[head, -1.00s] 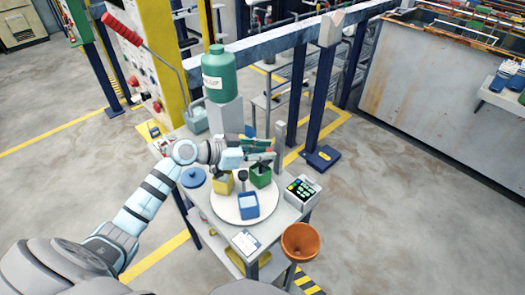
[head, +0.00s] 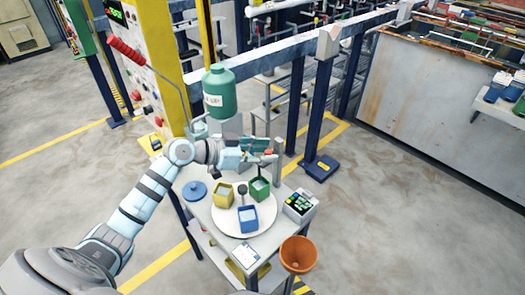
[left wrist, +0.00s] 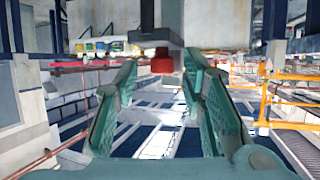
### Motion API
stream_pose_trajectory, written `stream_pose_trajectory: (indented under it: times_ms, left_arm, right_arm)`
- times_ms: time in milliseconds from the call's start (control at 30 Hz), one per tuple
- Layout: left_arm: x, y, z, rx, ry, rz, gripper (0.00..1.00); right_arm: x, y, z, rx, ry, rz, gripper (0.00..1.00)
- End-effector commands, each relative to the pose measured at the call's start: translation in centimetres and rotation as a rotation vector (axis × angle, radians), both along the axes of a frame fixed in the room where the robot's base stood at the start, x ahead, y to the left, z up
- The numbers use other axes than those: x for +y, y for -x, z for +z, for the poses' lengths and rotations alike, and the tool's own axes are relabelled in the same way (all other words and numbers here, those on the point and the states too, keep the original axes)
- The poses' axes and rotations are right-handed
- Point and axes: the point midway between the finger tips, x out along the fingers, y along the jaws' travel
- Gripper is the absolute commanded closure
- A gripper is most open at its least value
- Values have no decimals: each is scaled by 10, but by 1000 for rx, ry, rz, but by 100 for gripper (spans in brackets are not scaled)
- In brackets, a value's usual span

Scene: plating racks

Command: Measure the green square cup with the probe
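The green square cup (head: 260,188) stands upright on a white round plate (head: 225,222), at its back right in the head view. My left gripper (head: 262,146) is above and behind this cup, apart from it, close to a grey upright post (head: 279,152). In the left wrist view its two green fingers (left wrist: 160,95) are spread with nothing gripped between them. A small red part (left wrist: 162,61) under a dark grey block shows just beyond the fingertips, and red also shows by the gripper in the head view (head: 268,152). I cannot clearly identify the probe. My right gripper is not in view.
A yellow cup (head: 222,194) and a blue cup (head: 248,219) share the plate, with a black knob (head: 242,188) between. A keypad meter (head: 300,205) stands at the right. A green bottle (head: 219,92) stands behind, a blue lid (head: 194,191) left, an orange funnel (head: 298,254) in front.

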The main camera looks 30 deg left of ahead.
Motion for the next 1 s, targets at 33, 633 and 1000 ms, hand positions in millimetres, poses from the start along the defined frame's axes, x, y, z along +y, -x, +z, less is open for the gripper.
stream_pose_trajectory:
  times_ms: [33,633,1000]
  left_arm:
    - [0,0,0,1,-1,1,63]
    - [40,56,30,-1,-2,0,63]
    - [41,56,29,-1,-2,0,63]
  right_arm:
    - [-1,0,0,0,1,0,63]
    - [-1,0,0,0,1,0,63]
    - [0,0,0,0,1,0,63]
